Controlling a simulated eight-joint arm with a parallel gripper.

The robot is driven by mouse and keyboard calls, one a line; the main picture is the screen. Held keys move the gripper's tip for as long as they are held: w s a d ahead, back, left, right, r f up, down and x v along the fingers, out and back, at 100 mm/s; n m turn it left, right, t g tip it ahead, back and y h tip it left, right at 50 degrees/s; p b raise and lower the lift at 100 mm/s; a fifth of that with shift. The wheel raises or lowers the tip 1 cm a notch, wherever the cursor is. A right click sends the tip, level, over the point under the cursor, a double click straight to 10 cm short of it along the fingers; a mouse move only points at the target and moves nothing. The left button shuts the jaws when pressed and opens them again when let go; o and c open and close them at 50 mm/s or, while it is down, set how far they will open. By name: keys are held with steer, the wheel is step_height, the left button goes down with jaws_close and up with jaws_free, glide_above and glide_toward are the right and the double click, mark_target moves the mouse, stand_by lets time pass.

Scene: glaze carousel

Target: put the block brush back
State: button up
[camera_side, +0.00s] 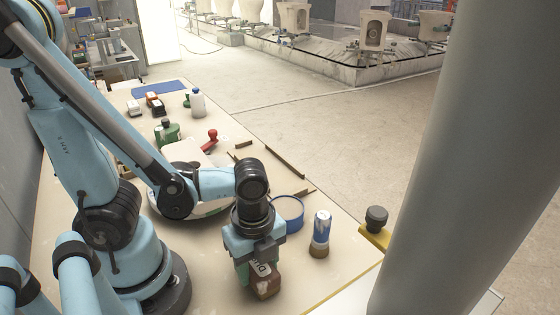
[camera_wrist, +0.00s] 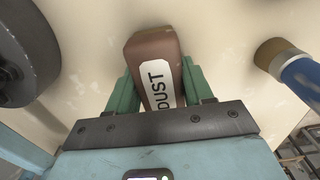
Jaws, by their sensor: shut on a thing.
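The block brush, a brown block with a white label reading DUST, is in my gripper; it shows in the side view (camera_side: 265,284) and in the wrist view (camera_wrist: 150,48). My gripper (camera_side: 257,277) is shut on it, with a green finger on each side in the wrist view (camera_wrist: 158,85). The brush is over the near part of the tan table (camera_side: 215,262). I cannot tell whether it touches the table. Its underside is hidden, and no marked place for it is clearly visible.
A blue-and-white cylinder with a tan end (camera_side: 321,232) stands right of my gripper. A blue round container (camera_side: 288,210) is just behind. Brown strips (camera_side: 285,162) lie farther back. A black knob (camera_side: 376,216) is at the right edge, near a large grey post (camera_side: 455,150).

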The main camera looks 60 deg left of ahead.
steer(key=shift+f, duration=0.2)
steer(key=o, duration=1)
steer(key=shift+r, duration=6.05)
steer(key=w+a+n+t, duration=0.7)
steer(key=w+n, duration=0.3)
steer(key=n, duration=0.8)
steer(key=shift+a+r, duration=0.2)
steer(key=shift+r, duration=0.2)
